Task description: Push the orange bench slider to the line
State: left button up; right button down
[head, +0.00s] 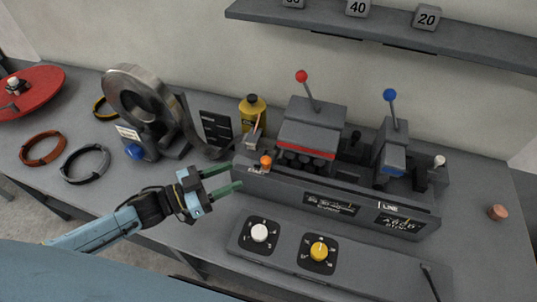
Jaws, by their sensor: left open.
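The orange slider knob (266,161) stands at the left end of a long grey bench rail (290,190). A white mark with the word LINE (388,206) is on the rail's front face toward the right. My left gripper (236,179) has its two green fingers apart, with nothing between them. Its fingertips point right and lie just left of the orange knob, near the rail's left end. I cannot tell whether a fingertip touches the rail. My right gripper is not in view.
A red-lever machine (312,130) and a blue-lever machine (390,150) stand behind the rail. A panel with a white dial (259,232) and a yellow dial (319,250) lies in front. A yellow bottle (252,115) stands behind the knob. Coils (85,164) lie left.

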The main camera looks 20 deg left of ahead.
aim_at(273, 166)
pick_arm(q)
jog(key=p+x, duration=0.1)
jog(key=x, duration=1.1)
jog(key=shift+w+d+f, duration=0.1)
jog(key=shift+w+d, duration=0.1)
jog(key=shift+w, duration=0.05)
jog(key=shift+c, duration=0.3)
grip_shut()
